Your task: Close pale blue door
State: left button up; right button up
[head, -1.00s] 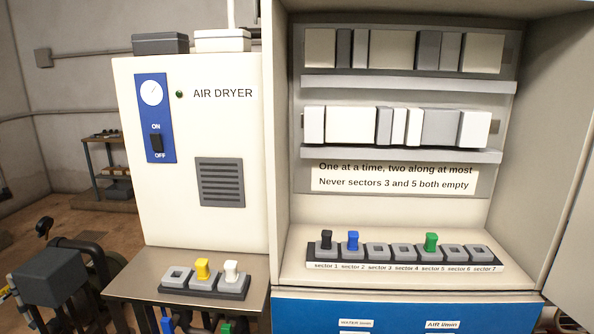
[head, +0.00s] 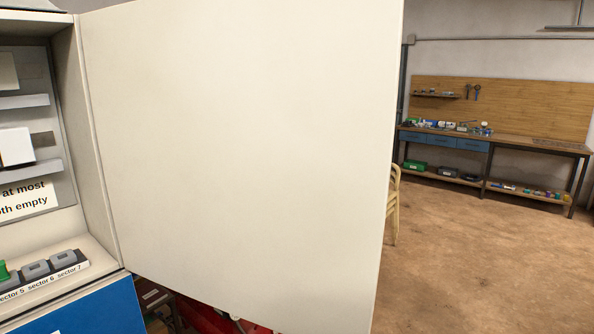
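A large open cabinet door (head: 240,150) fills the middle of the head view. The face I see is plain cream; no pale blue shows on it, and its other face is hidden. It is hinged at the right side of the cabinet (head: 98,150) and swung outward. Neither of my grippers is in view.
In the cabinet at left, a green plug (head: 3,271) sits in a row of grey sockets (head: 36,268). A red object (head: 205,316) shows below the door. A chair (head: 394,205) is partly hidden behind it. A workbench (head: 500,140) stands far right; floor before it is clear.

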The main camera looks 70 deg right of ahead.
aim_at(246, 147)
jog(key=k+l, duration=0.2)
jog(key=l, duration=0.2)
jog(key=k+l+u, duration=0.15)
jog(key=l, duration=0.3)
jog(key=k+l, duration=0.25)
jog(key=l, duration=0.15)
jog(key=k+l+u, duration=0.1)
jog(key=l, duration=0.3)
jog(key=l+u, duration=0.1)
jog(key=l, duration=1.2)
